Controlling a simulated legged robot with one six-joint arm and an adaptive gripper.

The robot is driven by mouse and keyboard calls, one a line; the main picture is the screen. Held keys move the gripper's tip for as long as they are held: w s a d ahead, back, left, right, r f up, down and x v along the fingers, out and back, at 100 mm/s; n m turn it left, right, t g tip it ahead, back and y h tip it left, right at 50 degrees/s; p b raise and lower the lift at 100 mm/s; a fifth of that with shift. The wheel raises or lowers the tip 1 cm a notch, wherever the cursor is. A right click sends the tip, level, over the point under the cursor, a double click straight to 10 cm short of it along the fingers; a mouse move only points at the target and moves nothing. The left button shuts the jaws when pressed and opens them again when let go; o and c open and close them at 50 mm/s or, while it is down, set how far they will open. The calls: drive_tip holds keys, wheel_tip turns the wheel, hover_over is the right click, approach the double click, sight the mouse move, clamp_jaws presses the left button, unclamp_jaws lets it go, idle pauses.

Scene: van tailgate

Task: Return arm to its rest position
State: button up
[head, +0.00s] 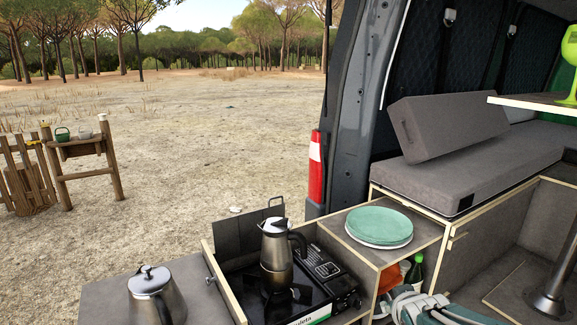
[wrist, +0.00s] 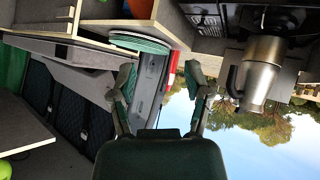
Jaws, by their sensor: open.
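My gripper (wrist: 163,88) shows in the wrist view, which is upside down. Its two dark fingers stand wide apart with nothing between them, so it is open and empty. Past the fingers are the van's rear pillar with its red light, and the sky. The stacked plates (wrist: 140,42) lie beyond the left finger, and the metal coffee pot (wrist: 262,75) is to the right of the right finger. Neither touches the gripper.
The coffee pot (head: 277,250) stands on the camping stove (head: 325,285). A steel kettle (head: 153,297) stands on the left worktop. Green and white plates (head: 379,225) lie on the cabinet top. A green bottle (head: 414,272) stands below them. A table post (head: 553,285) rises at right.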

drive_tip(key=s+a+r+m+g, duration=0.1)
drive_tip(key=s+a+r+g, duration=0.1)
drive_tip(key=s, duration=0.8)
drive_tip(key=s+a+r+m+g+y, duration=0.1)
drive_tip(key=s+a, duration=0.4)
drive_tip(key=s, duration=0.5)
drive_tip(key=shift+s+r+g+y, duration=0.25)
drive_tip(key=shift+r+g, duration=0.2)
drive_tip(key=shift+g, duration=0.35)
